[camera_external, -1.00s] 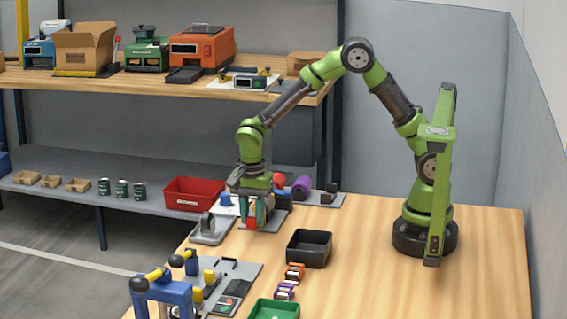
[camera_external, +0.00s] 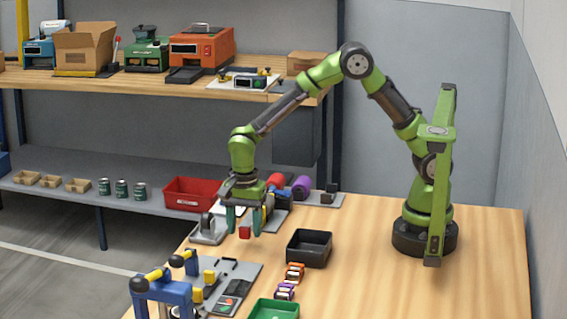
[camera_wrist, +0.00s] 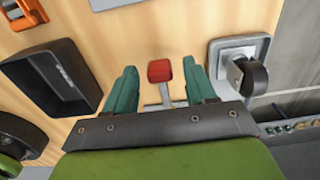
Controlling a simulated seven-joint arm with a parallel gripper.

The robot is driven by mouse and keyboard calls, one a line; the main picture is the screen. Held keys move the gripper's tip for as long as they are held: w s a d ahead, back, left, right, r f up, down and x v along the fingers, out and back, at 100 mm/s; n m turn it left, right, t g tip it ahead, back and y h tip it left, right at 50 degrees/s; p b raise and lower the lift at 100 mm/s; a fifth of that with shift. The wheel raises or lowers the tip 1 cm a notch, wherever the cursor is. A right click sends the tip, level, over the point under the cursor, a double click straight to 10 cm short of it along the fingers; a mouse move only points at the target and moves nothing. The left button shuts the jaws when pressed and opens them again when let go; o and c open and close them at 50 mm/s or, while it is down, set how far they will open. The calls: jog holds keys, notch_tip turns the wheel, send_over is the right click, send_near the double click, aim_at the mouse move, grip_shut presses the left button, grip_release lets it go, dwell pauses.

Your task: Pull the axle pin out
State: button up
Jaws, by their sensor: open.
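A red-headed pin with a thin grey shaft (camera_wrist: 160,71) shows between my fingers in the wrist view. Its red head also shows just below my gripper in the external view (camera_external: 245,232). I cannot tell whether it rests on the table. My gripper (camera_external: 243,228) is open, with its green fingers (camera_wrist: 162,88) apart on either side of the pin and gaps visible to both. The grey plate (camera_wrist: 229,50) with a dark wheel (camera_wrist: 252,76) sits to the right of the pin, clearly apart from it. This wheel fixture also shows left of my gripper in the external view (camera_external: 207,228).
A black tray (camera_external: 309,248) stands right of my gripper. A blue-framed fixture (camera_external: 165,290), small orange and purple parts (camera_external: 288,283) and a green bin (camera_external: 273,309) are nearer the front. A purple roll (camera_external: 301,187) lies behind.

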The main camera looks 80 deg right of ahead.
notch_tip(320, 180, up, 17)
dwell(0.5)
jog(key=s+d+r+n+t+y, duration=0.1)
jog(key=s+d+n+t, duration=0.2)
jog(key=s+d+n, duration=0.2)
jog(key=s+d+r+n+t+y, duration=0.1)
jog(key=s+d+n+t, duration=0.3)
jog(key=s+n, duration=0.5)
jog(key=s+d+r, duration=0.1)
jog(key=s, duration=0.3)
jog(key=shift+s+d+r, duration=0.15)
jog(key=shift+s+r, duration=0.05)
jog(key=shift+r, duration=0.1)
